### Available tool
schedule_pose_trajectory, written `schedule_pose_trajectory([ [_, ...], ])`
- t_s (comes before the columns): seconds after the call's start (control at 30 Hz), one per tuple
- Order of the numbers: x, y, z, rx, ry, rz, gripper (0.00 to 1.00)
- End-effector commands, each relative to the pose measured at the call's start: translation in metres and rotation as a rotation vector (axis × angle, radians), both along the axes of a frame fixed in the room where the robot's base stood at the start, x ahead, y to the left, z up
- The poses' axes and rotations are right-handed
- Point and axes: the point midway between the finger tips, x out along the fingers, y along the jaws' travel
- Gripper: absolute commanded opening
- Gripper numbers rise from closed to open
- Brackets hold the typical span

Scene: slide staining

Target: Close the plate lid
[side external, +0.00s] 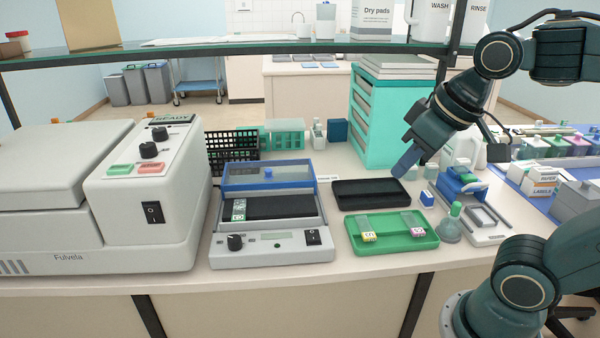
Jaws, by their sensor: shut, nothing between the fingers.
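The slide-warming plate (290,208) is a pale grey device with a dark top, a black knob and a black switch on its front. Its lid (268,176) is a clear blue panel with a small knob, standing raised along the back of the plate. A labelled slide (239,210) lies at the left end of the dark surface. My gripper (401,172) is shut and empty, pointing down and left above the back right corner of the black tray. It is well to the right of the lid and apart from it.
Right of the plate are a black tray (345,204) and a green tray (367,244) with two slides. A large grey Fulvela machine (150,205) stands close on the left. A teal drawer cabinet (366,123), black racks and a shelf stand behind.

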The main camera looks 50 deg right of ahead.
Motion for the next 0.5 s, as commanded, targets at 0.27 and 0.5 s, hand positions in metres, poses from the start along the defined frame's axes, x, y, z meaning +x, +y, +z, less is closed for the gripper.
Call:
schedule_pose_trajectory([
  [0.27, 0.063, -0.007, 0.027, 0.003, 0.027, -0.044, 0.00],
  [0.5, 0.122, -0.015, 0.040, 0.007, 0.047, -0.086, 0.00],
])
